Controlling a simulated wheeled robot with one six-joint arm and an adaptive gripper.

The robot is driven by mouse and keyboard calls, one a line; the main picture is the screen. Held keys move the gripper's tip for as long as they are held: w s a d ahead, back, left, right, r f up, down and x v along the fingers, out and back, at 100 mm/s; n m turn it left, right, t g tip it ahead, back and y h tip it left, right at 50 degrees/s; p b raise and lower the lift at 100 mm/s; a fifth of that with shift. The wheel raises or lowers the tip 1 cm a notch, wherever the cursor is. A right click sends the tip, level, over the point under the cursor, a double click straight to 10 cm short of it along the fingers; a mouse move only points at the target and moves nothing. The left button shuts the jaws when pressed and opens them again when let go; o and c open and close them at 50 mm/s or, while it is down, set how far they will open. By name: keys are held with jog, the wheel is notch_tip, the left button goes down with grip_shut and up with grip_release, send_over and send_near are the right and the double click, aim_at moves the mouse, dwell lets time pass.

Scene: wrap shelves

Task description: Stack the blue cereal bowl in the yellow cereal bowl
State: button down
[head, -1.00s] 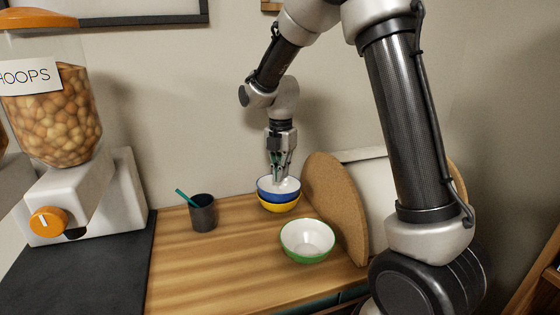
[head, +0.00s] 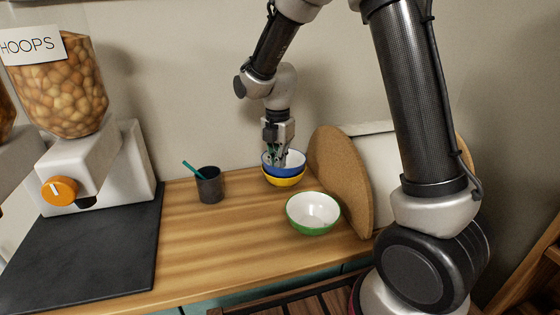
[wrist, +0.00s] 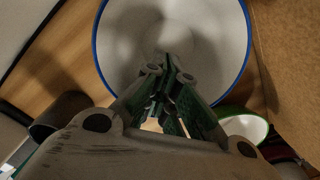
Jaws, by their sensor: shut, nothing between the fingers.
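The blue cereal bowl (head: 291,167) sits nested in the yellow cereal bowl (head: 284,181) near the wall on the wooden counter, and looks about level. In the wrist view the blue bowl (wrist: 215,50) shows its white inside and blue rim; the yellow bowl is hidden there. My gripper (head: 279,163) points down over the blue bowl's inside, its fingertips at about rim height. In the wrist view my gripper (wrist: 162,75) is shut with nothing held. I cannot tell whether the fingertips touch the bowl.
A green bowl (head: 313,212) stands in front to the right. A round cork board (head: 341,178) leans close on the right. A dark cup (head: 210,187) with a teal stick stands left. A cereal dispenser (head: 90,165) is farther left. The counter's front middle is clear.

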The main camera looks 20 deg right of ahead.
jog(key=shift+s+a, duration=0.25)
jog(key=shift+a, duration=0.1)
jog(key=shift+d, duration=0.1)
